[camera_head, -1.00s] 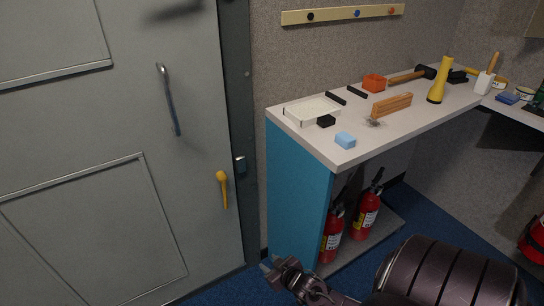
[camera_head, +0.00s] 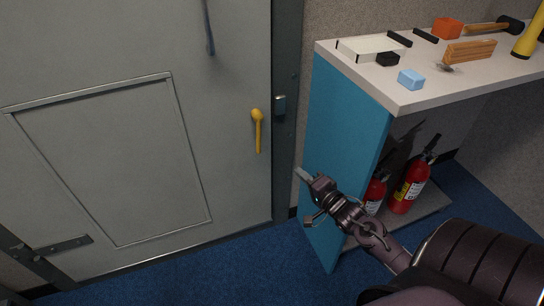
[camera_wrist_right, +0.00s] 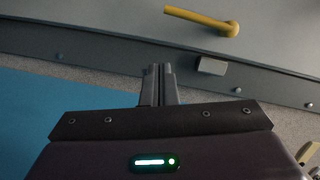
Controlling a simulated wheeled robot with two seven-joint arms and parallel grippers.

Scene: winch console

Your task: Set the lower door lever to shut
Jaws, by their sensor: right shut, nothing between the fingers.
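The lower door lever is a yellow handle (camera_head: 258,130) on the grey door (camera_head: 225,60), near its right edge. It hangs almost straight down from its round hub. A small grey latch block (camera_head: 280,103) sits on the frame to its right. In the right wrist view the yellow lever (camera_wrist_right: 200,20) shows at the top, beyond the latch block (camera_wrist_right: 211,66). My right gripper (camera_head: 302,174) is below and right of the lever, apart from it, in front of the blue panel. Its fingers (camera_wrist_right: 159,70) are together and empty. My left gripper is out of view.
The workbench's blue side panel (camera_head: 345,150) stands close to my right gripper. On the bench are a white tray (camera_head: 372,52), a light blue block (camera_head: 411,79) and tools. Red fire extinguishers (camera_head: 409,188) stand below. A blue-grey upper handle (camera_head: 208,30) hangs on the door.

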